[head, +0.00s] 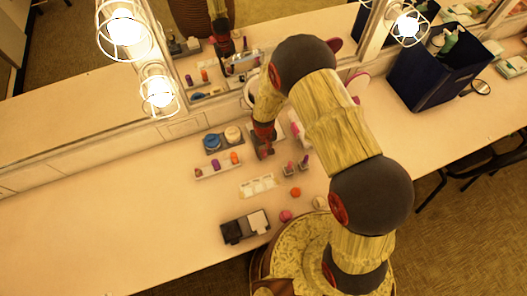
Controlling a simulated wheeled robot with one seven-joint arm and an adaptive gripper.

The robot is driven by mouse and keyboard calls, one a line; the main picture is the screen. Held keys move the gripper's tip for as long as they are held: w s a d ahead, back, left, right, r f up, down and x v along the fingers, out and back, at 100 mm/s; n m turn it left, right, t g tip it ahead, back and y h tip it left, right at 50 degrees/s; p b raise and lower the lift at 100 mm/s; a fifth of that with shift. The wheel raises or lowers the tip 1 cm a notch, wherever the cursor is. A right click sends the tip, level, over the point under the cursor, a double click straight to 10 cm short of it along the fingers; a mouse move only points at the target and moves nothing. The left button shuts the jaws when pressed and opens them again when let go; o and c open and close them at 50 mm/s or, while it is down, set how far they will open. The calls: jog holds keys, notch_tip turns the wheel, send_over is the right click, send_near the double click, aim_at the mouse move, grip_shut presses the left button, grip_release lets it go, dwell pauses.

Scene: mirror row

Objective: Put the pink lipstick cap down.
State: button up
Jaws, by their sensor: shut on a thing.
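My gripper (266,152) is low over the counter, right of the blue and cream jars. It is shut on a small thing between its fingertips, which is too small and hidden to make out. The pink lipstick cap cannot be clearly told apart there. Right of the gripper, a pinkish lipstick (289,168) and a purple lipstick (304,161) stand upright in small holders. A white rack (218,171) left of the gripper holds brown, purple and orange pieces.
A white card (258,186), an orange round item (295,192), a pink round item (286,215) and a black case (245,227) lie nearer the front. A blue bin (422,78) stands at right. The mirror runs behind. The counter's left side is clear.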

jog(key=shift+o, duration=1.4)
jog(key=shift+f, duration=0.15)
jog(key=o, duration=0.4)
jog(key=shift+o, duration=0.2)
